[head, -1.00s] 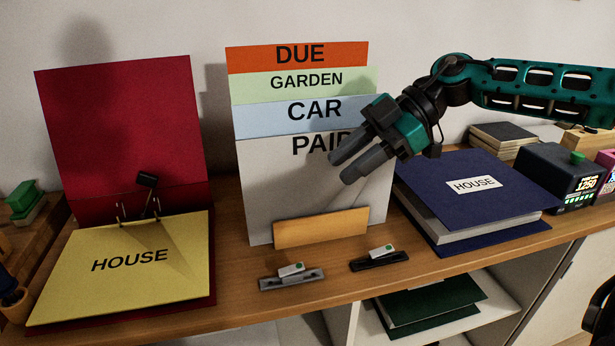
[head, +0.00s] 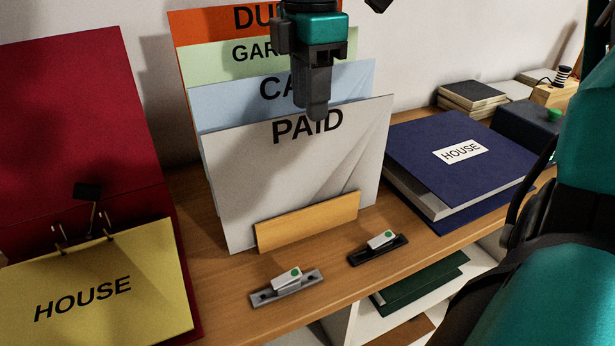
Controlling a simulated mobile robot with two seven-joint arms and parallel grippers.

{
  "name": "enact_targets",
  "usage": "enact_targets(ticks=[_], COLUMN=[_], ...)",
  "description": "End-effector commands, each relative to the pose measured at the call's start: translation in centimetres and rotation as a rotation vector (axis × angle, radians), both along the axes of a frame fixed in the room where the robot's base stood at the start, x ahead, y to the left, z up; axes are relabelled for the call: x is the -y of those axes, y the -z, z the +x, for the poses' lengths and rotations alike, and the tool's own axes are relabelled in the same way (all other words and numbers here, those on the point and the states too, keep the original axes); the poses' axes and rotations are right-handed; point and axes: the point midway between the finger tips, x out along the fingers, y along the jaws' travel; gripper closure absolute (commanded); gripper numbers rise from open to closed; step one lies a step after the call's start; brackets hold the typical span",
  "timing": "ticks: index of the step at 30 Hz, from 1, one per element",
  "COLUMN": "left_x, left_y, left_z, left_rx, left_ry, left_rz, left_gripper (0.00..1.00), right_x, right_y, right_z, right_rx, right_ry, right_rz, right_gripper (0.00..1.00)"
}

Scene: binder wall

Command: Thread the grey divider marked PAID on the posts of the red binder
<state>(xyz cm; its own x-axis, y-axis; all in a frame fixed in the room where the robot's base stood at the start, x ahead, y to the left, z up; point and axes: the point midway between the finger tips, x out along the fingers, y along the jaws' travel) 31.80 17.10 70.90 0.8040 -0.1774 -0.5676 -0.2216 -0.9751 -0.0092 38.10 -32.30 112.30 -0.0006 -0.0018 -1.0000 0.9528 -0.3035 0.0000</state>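The grey divider marked PAID (head: 290,185) stands upright, leaning a little, in front of the CAR, GARDEN and DUE dividers and behind a low wooden front piece (head: 310,222). The red binder (head: 75,110) lies open at the left with its cover raised against the wall. Its posts (head: 108,222) stand at the far edge of a yellow HOUSE sheet (head: 95,290), beside a black-topped lever (head: 88,192). My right gripper (head: 318,112) points down at the PAID divider's top edge. Its visible finger overlaps the lettering; the other finger is hidden. My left gripper is out of view.
A blue HOUSE binder (head: 455,165) lies at the right. A grey hole-punch-like device (head: 287,288) and a black one (head: 378,248) lie near the desk's front edge. A light blue CAR divider (head: 225,100) stands just behind PAID. My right arm covers the right side.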

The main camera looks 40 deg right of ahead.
Motion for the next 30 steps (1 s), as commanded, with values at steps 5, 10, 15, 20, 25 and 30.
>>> enact_targets(ticks=[5, 10, 15, 20, 25, 30], left_x=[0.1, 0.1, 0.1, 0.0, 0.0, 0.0], left_y=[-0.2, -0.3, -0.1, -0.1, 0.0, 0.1], left_z=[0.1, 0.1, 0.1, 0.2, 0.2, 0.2], left_rx=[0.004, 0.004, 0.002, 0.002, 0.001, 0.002], left_ry=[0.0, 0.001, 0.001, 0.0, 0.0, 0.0], left_rz=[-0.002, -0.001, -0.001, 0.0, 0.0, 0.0], left_gripper=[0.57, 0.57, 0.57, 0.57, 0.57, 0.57], right_x=[0.0, -0.1, 0.0, 0.0, 0.0, 0.0], right_y=[1.3, 3.9, 5.7, 5.9, 5.9, 6.0], right_z=[0.0, 0.1, 0.1, 0.2, 0.2, 0.2], right_rx=[-0.001, -0.005, 0.0, 0.003, 0.002, 0.002], right_ry=[-0.002, -0.002, 0.0, 0.0, 0.001, 0.001], right_rz=[0.003, 0.005, 0.003, 0.002, 0.002, 0.002], right_gripper=[0.65, 0.65, 0.65, 0.65, 0.65, 0.65])
